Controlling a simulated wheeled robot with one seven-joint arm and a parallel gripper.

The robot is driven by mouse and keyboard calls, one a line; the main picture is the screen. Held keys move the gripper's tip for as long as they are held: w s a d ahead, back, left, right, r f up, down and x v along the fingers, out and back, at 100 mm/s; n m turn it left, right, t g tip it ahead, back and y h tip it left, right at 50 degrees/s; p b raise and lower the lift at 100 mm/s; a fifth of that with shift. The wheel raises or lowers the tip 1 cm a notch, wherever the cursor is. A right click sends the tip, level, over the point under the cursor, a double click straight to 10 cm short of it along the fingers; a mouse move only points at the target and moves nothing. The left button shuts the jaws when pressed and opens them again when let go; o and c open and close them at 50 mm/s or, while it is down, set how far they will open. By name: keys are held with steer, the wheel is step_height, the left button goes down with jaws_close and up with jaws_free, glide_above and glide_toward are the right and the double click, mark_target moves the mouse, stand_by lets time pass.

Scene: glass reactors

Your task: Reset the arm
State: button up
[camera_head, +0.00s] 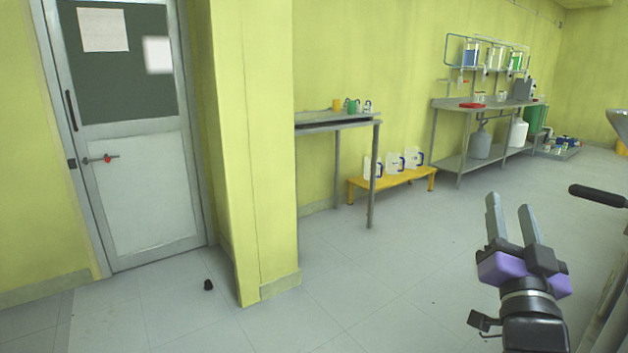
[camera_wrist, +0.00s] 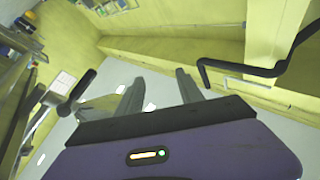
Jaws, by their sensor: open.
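My gripper (camera_head: 512,222) is at the lower right of the head view, raised in free air above the floor. Its two grey fingers stand apart with nothing between them. In the wrist view my gripper (camera_wrist: 160,88) shows at the middle, with its fingers spread beyond the purple body and no object between them.
A black handle-like bar (camera_head: 597,196) juts in right of the gripper. A grey table (camera_head: 340,122), a low yellow bench (camera_head: 395,182) with jugs and a steel bench with glass reactors (camera_head: 490,57) stand along the wall. A closed door (camera_head: 135,130) is left. The middle floor is clear.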

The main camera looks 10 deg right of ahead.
steer(key=s+a+f+n+t+y, duration=0.1)
steer(key=s+a+f+n+y, duration=1.05)
steer(key=f, duration=0.55)
steer(key=s+a+f+m+g, duration=0.1)
steer(key=s+a+f+g, duration=0.2)
steer(key=s, duration=0.5)
steer(key=s+a+f+g, duration=0.1)
steer(key=s+a+f, duration=0.2)
steer(key=s+f, duration=0.4)
steer(key=s+a+f+m+g, duration=0.1)
steer(key=s+a+f+g, duration=0.2)
steer(key=s, duration=0.7)
step_height(320, 180, up, 32)
steer(key=t+p, duration=0.1)
steer(key=p, duration=3)
steer(key=shift+w+a+f, duration=0.2)
steer(key=shift+w+a, duration=0.05)
steer(key=shift+w, duration=0.1)
steer(key=shift+n, duration=0.25)
